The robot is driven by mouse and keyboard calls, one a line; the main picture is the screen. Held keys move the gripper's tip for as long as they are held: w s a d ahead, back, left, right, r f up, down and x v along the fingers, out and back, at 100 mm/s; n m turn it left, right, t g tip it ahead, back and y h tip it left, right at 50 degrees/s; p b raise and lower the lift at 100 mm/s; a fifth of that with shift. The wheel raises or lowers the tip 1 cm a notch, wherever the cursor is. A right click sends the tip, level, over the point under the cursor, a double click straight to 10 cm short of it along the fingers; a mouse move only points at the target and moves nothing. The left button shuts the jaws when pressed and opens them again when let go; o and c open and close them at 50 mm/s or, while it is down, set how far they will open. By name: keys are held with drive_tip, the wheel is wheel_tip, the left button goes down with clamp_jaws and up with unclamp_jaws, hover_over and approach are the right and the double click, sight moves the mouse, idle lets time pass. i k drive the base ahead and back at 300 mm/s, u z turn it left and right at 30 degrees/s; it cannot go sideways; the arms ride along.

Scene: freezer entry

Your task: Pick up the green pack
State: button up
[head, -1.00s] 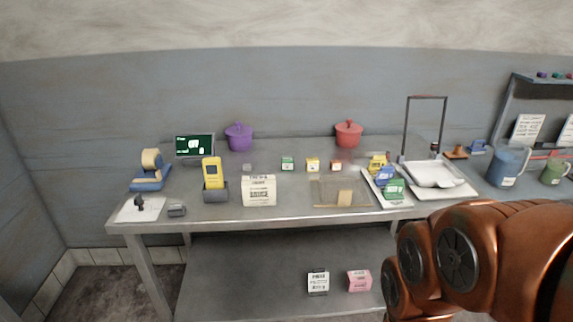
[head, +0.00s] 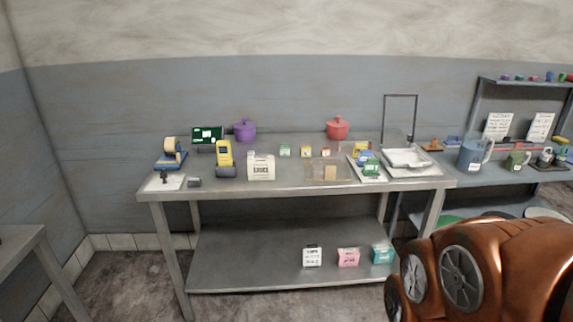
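A green pack (head: 371,168) lies at the front of a white tray (head: 382,179) near the right end of the steel table. A blue pack (head: 363,156) and a yellow pack (head: 361,147) lie behind it in the same tray. A smaller green-and-white box (head: 285,151) stands farther back, near the middle of the tabletop. My copper-coloured arm fills the lower right of the head view, well in front of the table. My gripper is out of view.
The steel table (head: 222,190) also bears a scale (head: 408,159), a yellow handheld device (head: 225,154), and purple (head: 245,130) and red (head: 337,128) pots. Its lower shelf (head: 250,270) holds white, pink and teal boxes. Another table (head: 22,240) stands at left. Floor shows between them.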

sight(284, 149)
drive_tip(key=z, duration=0.4)
drive_tip(key=k, duration=0.2)
drive_tip(key=u, duration=1.7)
drive_tip(key=i, duration=0.9)
drive_tip(key=u, duration=0.5)
drive_tip(key=i, duration=0.9)
drive_tip(key=z, duration=0.9)
drive_tip(key=i, duration=0.8)
drive_tip(key=z, duration=0.8)
